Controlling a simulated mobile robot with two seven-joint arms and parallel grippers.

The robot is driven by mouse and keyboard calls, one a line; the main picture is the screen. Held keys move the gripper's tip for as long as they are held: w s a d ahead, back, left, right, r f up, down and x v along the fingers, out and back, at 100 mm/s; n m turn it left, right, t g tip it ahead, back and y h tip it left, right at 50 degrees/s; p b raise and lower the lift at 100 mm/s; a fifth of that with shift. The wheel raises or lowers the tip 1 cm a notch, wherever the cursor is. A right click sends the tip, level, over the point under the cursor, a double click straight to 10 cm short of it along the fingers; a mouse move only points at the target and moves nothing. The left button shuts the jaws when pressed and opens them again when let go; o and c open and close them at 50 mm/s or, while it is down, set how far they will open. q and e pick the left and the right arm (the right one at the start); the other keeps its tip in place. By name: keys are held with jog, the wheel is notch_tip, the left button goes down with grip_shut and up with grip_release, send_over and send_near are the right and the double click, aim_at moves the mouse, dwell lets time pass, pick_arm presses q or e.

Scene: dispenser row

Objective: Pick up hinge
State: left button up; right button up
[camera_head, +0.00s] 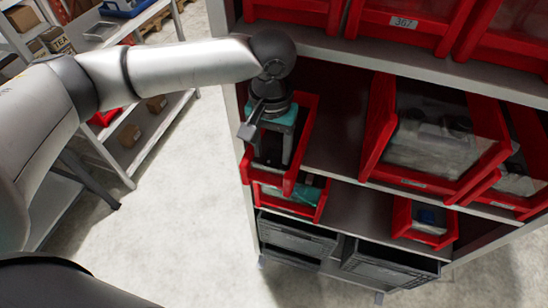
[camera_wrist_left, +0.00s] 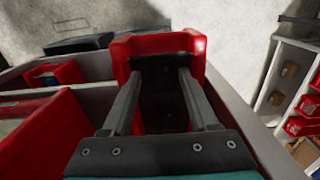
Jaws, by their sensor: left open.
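My left gripper (camera_head: 287,160) points down into a narrow red bin (camera_head: 305,140) at the left end of the middle shelf. In the left wrist view its two grey fingers (camera_wrist_left: 160,76) are spread apart with nothing visible between their tips, over the same red bin (camera_wrist_left: 150,43). The bin's inside is dark. Dark shapes lie in it, but I cannot tell whether any of them is a hinge. The gripper and wrist hide part of the bin in the head view. My right gripper is not in view.
A wide red bin (camera_head: 376,120) with clear-wrapped contents stands to the right on the same shelf. Smaller red bins are below, above grey crates (camera_head: 295,237). The upper shelf edge (camera_head: 400,60) is close beside my wrist. A second rack (camera_head: 150,125) stands at left across open floor.

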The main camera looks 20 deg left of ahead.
aim_at(272, 164)
pick_arm(q)
jog(key=shift+f, duration=1.5)
jog(key=shift+c, duration=0.2)
grip_shut()
